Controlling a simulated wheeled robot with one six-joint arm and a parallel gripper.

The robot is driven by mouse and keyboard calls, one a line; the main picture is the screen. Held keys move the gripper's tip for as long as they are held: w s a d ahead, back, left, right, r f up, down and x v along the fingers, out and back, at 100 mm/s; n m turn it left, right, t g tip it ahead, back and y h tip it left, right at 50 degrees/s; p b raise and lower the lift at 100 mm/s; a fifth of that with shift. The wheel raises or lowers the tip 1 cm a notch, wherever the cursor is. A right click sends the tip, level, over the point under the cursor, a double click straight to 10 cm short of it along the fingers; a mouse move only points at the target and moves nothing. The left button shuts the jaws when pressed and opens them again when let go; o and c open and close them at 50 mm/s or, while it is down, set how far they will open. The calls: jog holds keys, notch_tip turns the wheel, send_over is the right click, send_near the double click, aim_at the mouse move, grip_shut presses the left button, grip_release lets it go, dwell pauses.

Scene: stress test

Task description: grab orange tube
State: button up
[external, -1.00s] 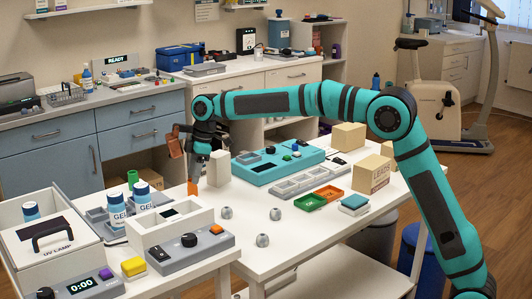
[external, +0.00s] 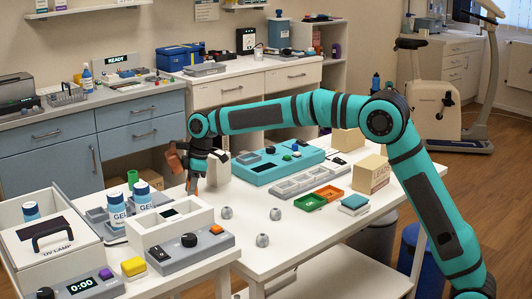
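A small orange piece, which may be the orange tube (external: 194,186), shows at the far left edge of the white table, low beside my gripper (external: 193,181). My gripper points down there, at the end of the teal arm. Its fingers overlap the orange piece in this view, and the fingertips are too small and dark to tell whether they are open or touch it. A rust-coloured part (external: 174,160) shows at the left of the wrist.
A white block (external: 218,168) stands close to the right of my gripper. Gel bottles (external: 117,208) and a white open box (external: 170,226) stand in front to the left. Several small grey knobs (external: 262,240) dot the table. A teal device (external: 277,164) and green and orange trays (external: 310,202) lie farther right.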

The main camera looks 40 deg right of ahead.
jog(key=c, duration=0.3)
